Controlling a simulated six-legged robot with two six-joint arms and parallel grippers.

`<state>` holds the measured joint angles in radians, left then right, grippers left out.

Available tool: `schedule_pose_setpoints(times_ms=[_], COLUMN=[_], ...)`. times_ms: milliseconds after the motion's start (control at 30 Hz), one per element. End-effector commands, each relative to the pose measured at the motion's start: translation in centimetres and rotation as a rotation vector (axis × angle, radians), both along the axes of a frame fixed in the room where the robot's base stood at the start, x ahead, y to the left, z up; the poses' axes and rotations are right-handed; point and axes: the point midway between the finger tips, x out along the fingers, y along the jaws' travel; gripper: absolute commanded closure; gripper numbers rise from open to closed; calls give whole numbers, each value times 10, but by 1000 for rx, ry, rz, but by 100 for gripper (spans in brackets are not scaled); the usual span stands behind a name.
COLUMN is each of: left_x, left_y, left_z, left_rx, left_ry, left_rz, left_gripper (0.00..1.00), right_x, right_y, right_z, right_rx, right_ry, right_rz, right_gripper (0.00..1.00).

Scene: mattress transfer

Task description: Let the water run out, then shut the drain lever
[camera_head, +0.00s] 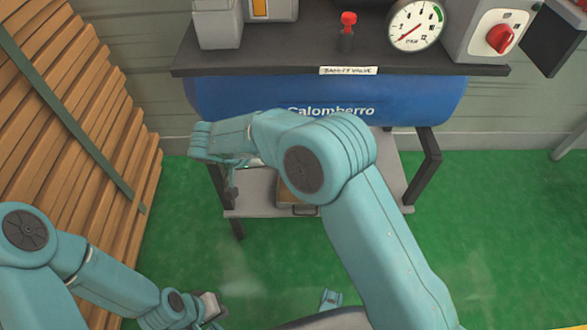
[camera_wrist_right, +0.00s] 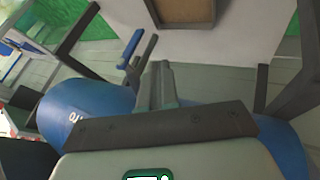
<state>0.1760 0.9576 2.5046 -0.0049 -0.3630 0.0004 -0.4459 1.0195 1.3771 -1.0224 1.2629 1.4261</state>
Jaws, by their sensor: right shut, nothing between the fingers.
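The blue tank (camera_head: 330,98) of the compressor hangs under the dark bench top, and it also shows in the right wrist view (camera_wrist_right: 85,105). A small lever with a blue handle (camera_wrist_right: 131,48) stands out near the tank in the right wrist view and looks like the drain lever. My right gripper (camera_wrist_right: 157,75) is shut and empty, its fingertips close beside the lever. I cannot tell whether they touch. In the head view my right gripper (camera_head: 232,178) is below the tank's left end, partly hidden by my arm. My left gripper (camera_head: 212,306) is low at the left, its opening unclear. No running water is discernible.
A shallow wooden-edged tray (camera_head: 297,209) sits on the lower shelf (camera_head: 258,203), partly behind my right arm. A pressure gauge (camera_head: 416,25), a red-topped valve (camera_head: 347,30) and a red knob (camera_head: 500,38) are above. Stacked planks (camera_head: 70,110) stand left. Green floor (camera_head: 500,210) is open at right.

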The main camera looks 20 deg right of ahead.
Motion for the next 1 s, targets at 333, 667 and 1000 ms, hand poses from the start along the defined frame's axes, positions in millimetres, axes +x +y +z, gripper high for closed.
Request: schedule_pose_setpoints(times_ms=[333, 667, 1000], left_x=[0, 0, 1], left_y=[0, 0, 1], left_z=[-3, -10, -28], left_rx=[0, 0, 1], left_ry=[0, 0, -2], left_rz=[0, 0, 5], left_gripper=[100, 100, 100], right_x=[-5, 2, 20], right_y=[16, 7, -33], right_z=[2, -14, -73], right_rx=[0, 0, -1], right_ry=[-10, -8, -8], right_rz=[32, 29, 28], right_gripper=[100, 100, 100])
